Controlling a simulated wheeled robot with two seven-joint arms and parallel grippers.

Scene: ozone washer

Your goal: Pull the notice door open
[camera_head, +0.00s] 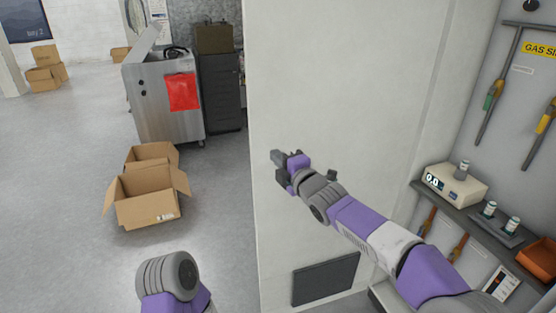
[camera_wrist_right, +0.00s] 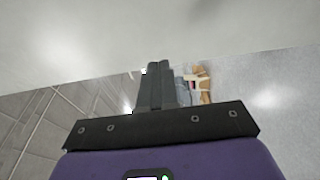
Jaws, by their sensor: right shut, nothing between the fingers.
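A large pale panel (camera_head: 350,90) fills the middle of the head view and seems to be the notice door. No notice shows on this face, and a dark vent grille (camera_head: 325,279) is set low in it. My right gripper (camera_head: 277,157) is in front of the panel, close to its left edge. Its fingers (camera_wrist_right: 155,86) are together with nothing between them. In the right wrist view a pale surface (camera_wrist_right: 150,30) lies just beyond the fingertips; I cannot tell whether they touch it. My left gripper is out of view; only part of my left arm shows.
Open cardboard boxes (camera_head: 150,200) stand on the floor at left, before a metal machine with a red sheet (camera_head: 182,92). A dark cabinet (camera_head: 220,92) is behind. At right, a shelf (camera_head: 440,205) holds a meter (camera_head: 455,185) and jars. Floor left of the panel is mostly clear.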

